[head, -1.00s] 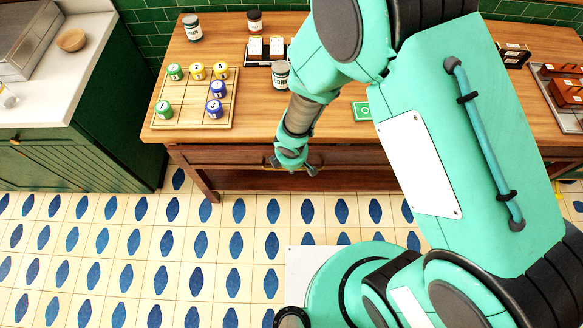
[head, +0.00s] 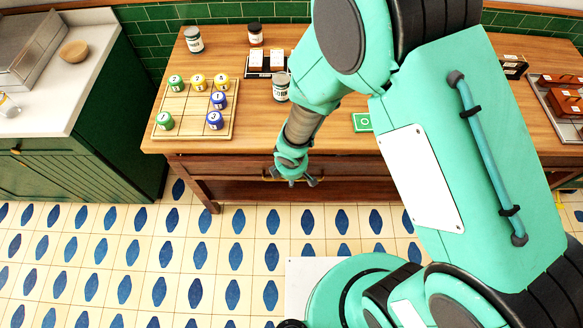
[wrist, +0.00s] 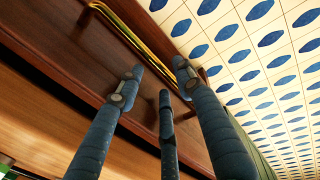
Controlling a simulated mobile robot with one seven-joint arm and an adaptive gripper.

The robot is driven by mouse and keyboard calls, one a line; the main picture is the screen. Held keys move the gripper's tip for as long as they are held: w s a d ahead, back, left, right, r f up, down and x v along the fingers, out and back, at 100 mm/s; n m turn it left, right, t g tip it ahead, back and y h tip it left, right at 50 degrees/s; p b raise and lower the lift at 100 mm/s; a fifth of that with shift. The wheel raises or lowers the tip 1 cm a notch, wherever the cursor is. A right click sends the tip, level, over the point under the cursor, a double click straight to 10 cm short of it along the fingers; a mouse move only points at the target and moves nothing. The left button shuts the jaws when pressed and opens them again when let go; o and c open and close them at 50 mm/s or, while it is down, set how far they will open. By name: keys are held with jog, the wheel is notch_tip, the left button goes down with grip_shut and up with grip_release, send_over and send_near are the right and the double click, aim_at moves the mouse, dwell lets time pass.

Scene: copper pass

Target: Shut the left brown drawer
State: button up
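The brown drawer (head: 228,163) is under the left part of the wooden table. Its brass handle (head: 268,177) is partly hidden by my gripper (head: 301,181) in the head view. How far the drawer stands out cannot be told. In the wrist view the brown drawer front (wrist: 60,50) fills the left side, with the brass handle (wrist: 128,42) beyond the fingertips. My gripper (wrist: 158,82) has its three dark fingers apart, with nothing visible held between them. The fingers point toward the handle side; whether one touches the wood cannot be told.
The wooden table (head: 300,130) carries a game board (head: 185,130) with several coloured jars, and a grey jar (head: 281,88) near my arm. A green cabinet (head: 95,150) stands at the left. The tiled floor (head: 130,250) before the table is clear at the left.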

notch_tip(320, 180, up, 11)
jog(key=s, duration=0.2)
dwell(0.5)
jog(key=shift+s, duration=0.1)
grip_shut()
jog(key=shift+r, duration=2.4)
jog(key=w+a+f+n+t+h+b, duration=0.1)
jog(key=a+f+n+t+h, duration=0.15)
jog(key=a+n+h, duration=1.1)
jog(key=s+a+r+n+t, duration=0.1)
jog(key=s+a+n+t, duration=0.3)
jog(key=a, duration=0.5)
jog(key=s+a+n+t, duration=0.1)
jog(key=s+a+n, duration=0.2)
jog(key=a+n, duration=0.35)
jog(key=s+a+r+n+t, duration=0.1)
jog(key=s+a+n+t, duration=0.2)
jog(key=a, duration=0.8)
notch_tip(320, 180, down, 19)
jog(key=shift+d+r+y+b, duration=0.2)
jog(key=shift+d+y+b, duration=0.15)
jog(key=shift+b, duration=0.1)
